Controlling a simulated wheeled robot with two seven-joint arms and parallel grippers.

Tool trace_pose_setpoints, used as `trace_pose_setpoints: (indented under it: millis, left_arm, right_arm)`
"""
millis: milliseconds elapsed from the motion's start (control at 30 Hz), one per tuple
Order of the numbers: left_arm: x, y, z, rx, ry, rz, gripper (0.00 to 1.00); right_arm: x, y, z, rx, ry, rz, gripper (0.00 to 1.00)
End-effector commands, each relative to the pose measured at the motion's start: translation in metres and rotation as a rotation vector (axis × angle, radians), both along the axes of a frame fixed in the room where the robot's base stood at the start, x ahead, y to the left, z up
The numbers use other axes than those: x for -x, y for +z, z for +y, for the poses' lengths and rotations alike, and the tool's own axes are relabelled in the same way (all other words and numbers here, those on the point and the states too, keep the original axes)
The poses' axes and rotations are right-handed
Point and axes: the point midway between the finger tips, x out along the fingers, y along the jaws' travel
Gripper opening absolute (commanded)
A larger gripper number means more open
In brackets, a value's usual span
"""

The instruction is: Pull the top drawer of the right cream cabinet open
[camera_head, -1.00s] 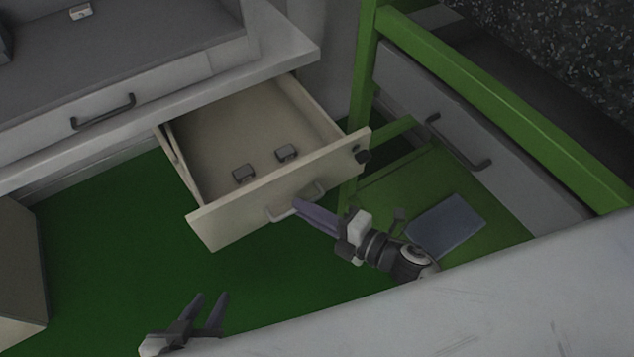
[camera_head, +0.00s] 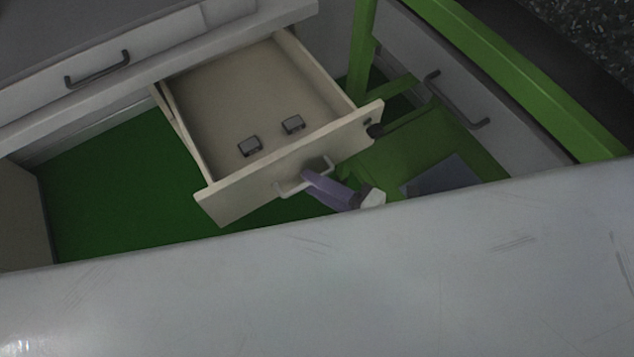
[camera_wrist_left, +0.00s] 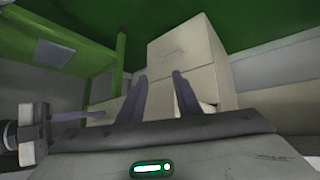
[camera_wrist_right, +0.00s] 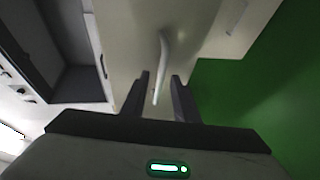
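The cream drawer (camera_head: 245,185) stands well out from under the white counter, with two small dark boxes (camera_head: 250,146) (camera_head: 292,125) inside. Its pale bar handle (camera_head: 287,188) is on the front panel. My right gripper (camera_head: 310,178) is at this handle, its purple finger reaching the bar. In the right wrist view the handle (camera_wrist_right: 162,60) runs between the two fingers (camera_wrist_right: 160,92), with visible gaps, so the gripper looks open around it. My left gripper (camera_wrist_left: 160,95) shows in its wrist view, fingers apart and empty; the head view does not show it.
A white counter (camera_head: 200,45) runs above the drawer. A green frame post (camera_head: 362,50) stands close to the drawer's right end. A cream cabinet (camera_head: 22,225) stands at the left. Green floor (camera_head: 100,190) lies clear between. A pale surface hides the lower part of the head view.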

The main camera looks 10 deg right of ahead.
Motion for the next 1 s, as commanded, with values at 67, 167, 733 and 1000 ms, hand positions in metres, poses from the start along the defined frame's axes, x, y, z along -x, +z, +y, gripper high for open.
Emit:
trace_pose_setpoints:
  millis: [67,167,733,1000]
  left_arm:
    - [0.000,0.001,0.000,0.001,0.001,-0.001,0.31]
    - [0.000,0.001,0.000,0.001,0.001,-0.001,0.31]
    - [0.001,0.002,0.000,-0.001,0.001,0.002,0.31]
    - [0.000,0.002,0.000,-0.003,0.001,0.001,0.31]
  right_arm:
    - [0.000,0.000,0.001,-0.001,0.001,0.001,0.27]
    - [0.000,0.000,0.001,-0.001,0.001,0.001,0.27]
    - [0.059,0.014,-0.053,0.001,0.001,0.003,0.27]
    - [0.074,0.019,-0.068,0.000,0.002,0.000,0.27]
